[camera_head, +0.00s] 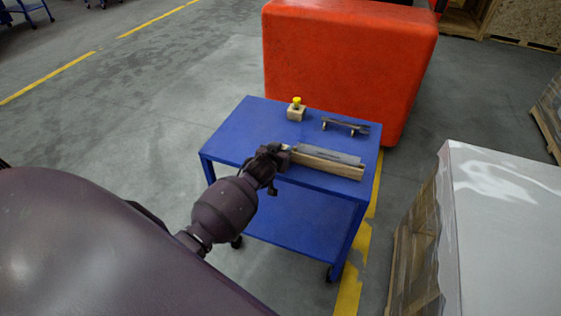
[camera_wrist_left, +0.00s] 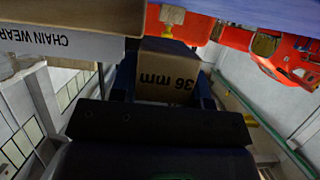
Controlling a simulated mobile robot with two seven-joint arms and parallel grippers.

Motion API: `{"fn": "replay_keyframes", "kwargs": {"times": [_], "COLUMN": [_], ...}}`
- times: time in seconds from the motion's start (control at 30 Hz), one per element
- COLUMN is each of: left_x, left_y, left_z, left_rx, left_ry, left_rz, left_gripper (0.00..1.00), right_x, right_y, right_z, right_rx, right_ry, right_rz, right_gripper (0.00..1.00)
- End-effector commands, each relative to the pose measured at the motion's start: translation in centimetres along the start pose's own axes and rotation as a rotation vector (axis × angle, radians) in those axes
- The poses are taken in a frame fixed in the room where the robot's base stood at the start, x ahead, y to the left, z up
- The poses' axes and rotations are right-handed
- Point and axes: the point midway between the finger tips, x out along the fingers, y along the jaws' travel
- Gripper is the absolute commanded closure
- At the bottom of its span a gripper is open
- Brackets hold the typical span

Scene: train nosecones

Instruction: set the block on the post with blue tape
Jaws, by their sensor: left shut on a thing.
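My left gripper (camera_head: 278,150) reaches over the blue cart from the left. In the left wrist view it is shut on a wooden block (camera_wrist_left: 165,75) marked "36 mm", which sits between its fingers. In the head view the gripper mostly hides this block. The gripper is at the left end of a long wooden piece (camera_head: 325,166) with a grey plate on top. Whether the held block touches that piece I cannot tell. A post with blue tape cannot be made out in either view. My right gripper is not in view.
On the blue cart (camera_head: 232,135), a small wooden cube with a yellow top (camera_head: 296,110) and a low dark bar on short supports (camera_head: 345,126) stand farther back. The cart's left top is clear. A large red-orange box (camera_head: 345,60) stands behind; a white-topped stack (camera_head: 500,200) is right.

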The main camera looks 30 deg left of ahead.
Motion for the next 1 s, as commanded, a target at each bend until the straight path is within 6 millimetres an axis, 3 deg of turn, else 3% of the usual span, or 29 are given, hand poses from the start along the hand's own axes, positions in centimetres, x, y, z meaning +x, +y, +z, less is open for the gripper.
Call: {"fn": "replay_keyframes", "kwargs": {"times": [0.33,0.73,0.77,0.8,0.9,1.0], "left_x": [1.5,1.6,1.7,1.6,1.6,1.6], "left_y": [0.0,0.0,0.0,0.0,0.0,0.0], "left_z": [3.8,4.1,4.2,4.1,4.0,4.0], "left_rx": [0.0,0.0,0.0,0.0,0.0,0.001], "left_ry": [-0.003,-0.001,-0.001,-0.001,0.0,-0.001], "left_rz": [0.0,0.0,0.0,0.0,0.0,0.0], "left_gripper": [0.81,0.81,0.56,0.5,0.35,0.32], "right_x": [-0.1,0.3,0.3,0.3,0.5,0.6], "right_y": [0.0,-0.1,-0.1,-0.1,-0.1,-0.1], "right_z": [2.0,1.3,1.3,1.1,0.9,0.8], "right_rx": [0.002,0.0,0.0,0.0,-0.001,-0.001], "right_ry": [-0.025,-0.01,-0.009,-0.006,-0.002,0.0], "right_rz": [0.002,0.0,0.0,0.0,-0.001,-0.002], "right_gripper": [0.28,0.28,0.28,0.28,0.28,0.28]}}
